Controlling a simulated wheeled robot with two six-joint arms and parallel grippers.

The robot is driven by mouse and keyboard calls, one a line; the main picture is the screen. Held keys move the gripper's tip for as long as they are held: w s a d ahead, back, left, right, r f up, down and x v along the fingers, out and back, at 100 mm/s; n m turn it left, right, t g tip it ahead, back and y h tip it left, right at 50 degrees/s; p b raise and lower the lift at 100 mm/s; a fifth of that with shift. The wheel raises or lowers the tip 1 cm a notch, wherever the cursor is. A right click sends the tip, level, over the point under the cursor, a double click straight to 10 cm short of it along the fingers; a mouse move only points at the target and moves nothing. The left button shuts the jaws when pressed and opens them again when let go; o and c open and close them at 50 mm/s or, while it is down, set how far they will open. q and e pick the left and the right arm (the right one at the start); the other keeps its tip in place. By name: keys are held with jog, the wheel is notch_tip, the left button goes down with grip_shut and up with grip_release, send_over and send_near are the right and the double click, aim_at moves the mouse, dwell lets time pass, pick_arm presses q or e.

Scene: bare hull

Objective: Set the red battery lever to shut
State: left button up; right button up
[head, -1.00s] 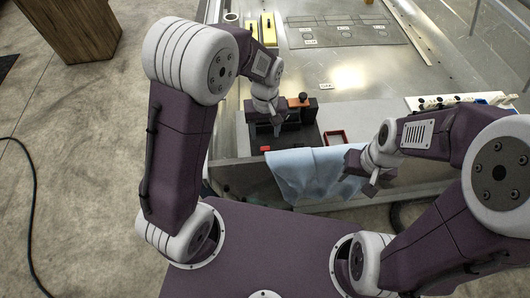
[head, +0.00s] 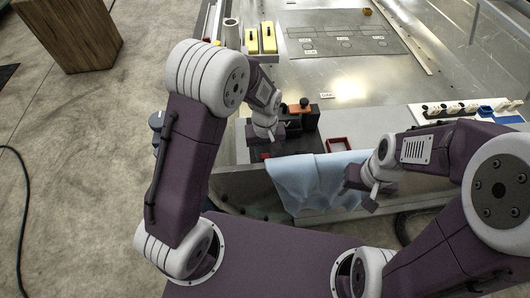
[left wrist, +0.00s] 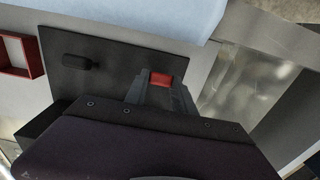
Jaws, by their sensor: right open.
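The red lever end (head: 265,156) shows as a small red patch at the near left of the dark panel (head: 287,145), just below my left gripper (head: 266,137). In the left wrist view the red lever end (left wrist: 162,80) lies between the two grey fingertips of my left gripper (left wrist: 160,90), one on each side. I cannot tell whether the fingers press on it. The lever's lower part is hidden by the gripper. My right gripper (head: 370,194) is open and empty, in front of the blue cloth.
A light blue cloth (head: 312,180) hangs over the near edge, right of the panel. A red-rimmed tray (head: 341,145) sits beside the panel. A block with an orange top (head: 299,108) stands behind my left gripper. Yellow blocks (head: 268,38) stand farther back. The metal floor beyond is mostly clear.

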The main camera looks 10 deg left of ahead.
pick_arm(q)
grip_shut()
dwell(1.1)
